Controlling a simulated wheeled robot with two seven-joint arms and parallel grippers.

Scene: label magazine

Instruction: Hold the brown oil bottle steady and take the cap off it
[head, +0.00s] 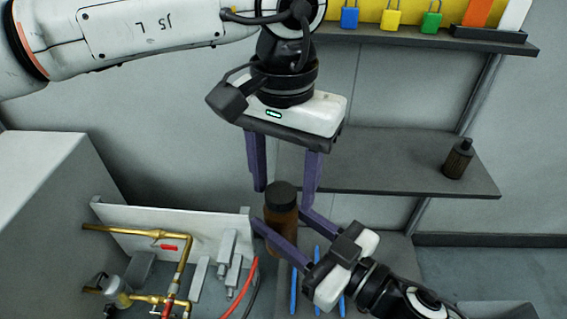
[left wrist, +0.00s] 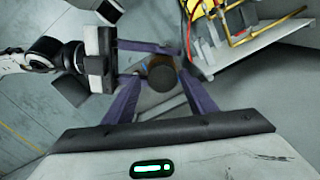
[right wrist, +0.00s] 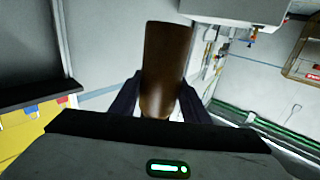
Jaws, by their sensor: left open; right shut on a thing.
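The brown oil bottle (head: 281,231) stands upright near the middle of the head view, with its dark cap (head: 281,195) on top. My right gripper (head: 278,222) is shut on the bottle's body from the front right. In the right wrist view the bottle (right wrist: 165,70) rises between the fingers. My left gripper (head: 286,190) is open and points down from above, with one finger on each side of the cap and gaps to it. In the left wrist view the cap (left wrist: 162,78) lies between the open fingers.
A white panel with brass pipes (head: 184,250) and grey blocks stands left of the bottle. Blue rods (head: 317,280) lie near my right gripper. A grey shelf (head: 400,165) at right holds a dark bottle (head: 457,158). Coloured padlocks (head: 391,18) hang on a yellow board above.

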